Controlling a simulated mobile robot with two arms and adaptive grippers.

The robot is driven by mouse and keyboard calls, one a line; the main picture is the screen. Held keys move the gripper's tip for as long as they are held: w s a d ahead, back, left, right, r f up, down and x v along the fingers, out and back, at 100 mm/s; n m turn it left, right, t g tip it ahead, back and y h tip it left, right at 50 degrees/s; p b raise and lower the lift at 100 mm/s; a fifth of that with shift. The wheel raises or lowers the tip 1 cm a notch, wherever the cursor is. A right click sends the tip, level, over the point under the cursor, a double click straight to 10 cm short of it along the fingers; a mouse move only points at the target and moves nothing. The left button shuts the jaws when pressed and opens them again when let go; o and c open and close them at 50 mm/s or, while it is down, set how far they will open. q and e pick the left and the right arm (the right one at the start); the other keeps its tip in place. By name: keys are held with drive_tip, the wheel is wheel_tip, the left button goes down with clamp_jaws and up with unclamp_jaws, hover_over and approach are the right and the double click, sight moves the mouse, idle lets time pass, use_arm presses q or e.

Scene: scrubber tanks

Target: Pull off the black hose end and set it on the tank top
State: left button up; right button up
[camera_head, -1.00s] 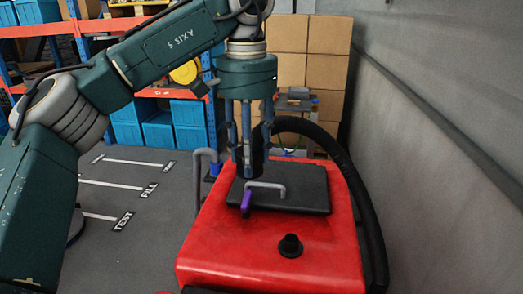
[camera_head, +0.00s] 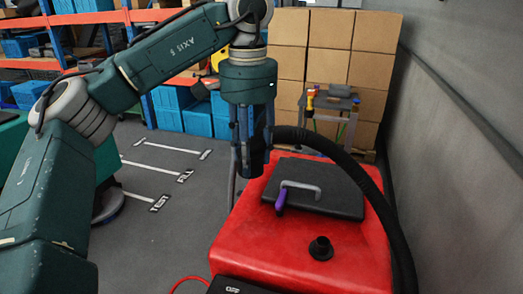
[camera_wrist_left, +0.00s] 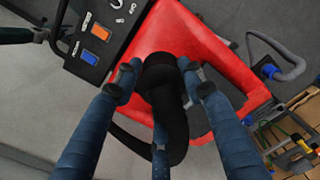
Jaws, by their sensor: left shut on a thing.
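My left gripper (camera_head: 250,170) is shut on the black hose end (camera_wrist_left: 160,75), which shows between its fingers in the left wrist view (camera_wrist_left: 160,85). In the head view the fingers mostly hide the hose end, and it hangs at the left edge of the red tank (camera_head: 285,235), left of the lid. The black hose (camera_head: 372,185) arches from the gripper over the back of the tank and down its right side. A bare black port (camera_head: 320,248) stands on the tank top (camera_head: 350,262). My right gripper is out of view.
A dark lid (camera_head: 335,200) with a grey handle (camera_head: 302,187) and a purple part (camera_head: 281,200) covers the rear tank top. Bare red surface surrounds the port. A wall (camera_head: 470,170) stands at the right; a small stand (camera_head: 335,105) and boxes (camera_head: 330,65) are behind.

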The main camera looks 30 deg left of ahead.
use_arm(q)
drive_tip(key=shift+s+a, duration=0.15)
drive_tip(key=shift+a, duration=0.2)
drive_tip(key=shift+p, duration=0.35)
idle(0.4)
drive_tip(key=shift+f+b, duration=8.2)
drive_tip(key=shift+f, duration=3.5)
drive_tip(key=o, duration=1.8)
